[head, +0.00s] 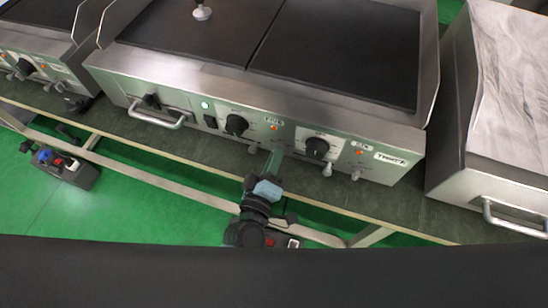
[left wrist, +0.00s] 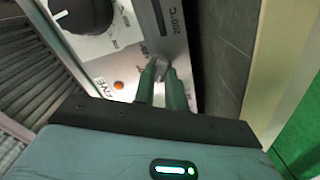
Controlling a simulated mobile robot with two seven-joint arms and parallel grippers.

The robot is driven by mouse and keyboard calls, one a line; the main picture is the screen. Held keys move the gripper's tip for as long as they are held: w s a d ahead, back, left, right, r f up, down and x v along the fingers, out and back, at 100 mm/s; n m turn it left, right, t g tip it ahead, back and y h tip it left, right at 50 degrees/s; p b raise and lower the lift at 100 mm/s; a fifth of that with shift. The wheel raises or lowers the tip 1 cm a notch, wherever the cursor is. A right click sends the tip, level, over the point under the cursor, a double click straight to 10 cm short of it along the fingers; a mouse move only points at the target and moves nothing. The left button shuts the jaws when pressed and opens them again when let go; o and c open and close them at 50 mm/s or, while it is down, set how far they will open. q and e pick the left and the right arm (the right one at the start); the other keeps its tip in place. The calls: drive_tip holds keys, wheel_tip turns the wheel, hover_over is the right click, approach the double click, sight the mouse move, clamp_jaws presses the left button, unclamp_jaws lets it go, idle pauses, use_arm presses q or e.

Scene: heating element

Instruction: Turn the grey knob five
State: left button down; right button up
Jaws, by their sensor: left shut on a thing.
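The griddle's front panel (head: 205,131) carries large black knobs, such as the one right of centre (head: 317,148), and small grey knobs low down, such as one at the right (head: 327,170). My left gripper (head: 275,157) reaches up to the lower panel between the two large black knobs. In the left wrist view, its two green fingers (left wrist: 163,88) are shut on a small grey knob (left wrist: 160,68). The fingers hide part of this knob, and its turn angle cannot be told. A large black knob (left wrist: 85,14) is close by. My right gripper is not in view.
An orange light (left wrist: 118,85) sits on the panel near the fingers. A metal handle (head: 157,120) sticks out at the panel's left. Another appliance (head: 500,170) stands at the right. A narrow strip of dark counter (head: 215,155) is free before the griddle.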

use_arm(q)
drive_tip(key=c, duration=1.4)
unclamp_jaws()
drive_tip(key=shift+c, duration=0.2)
drive_tip(key=v, duration=0.8)
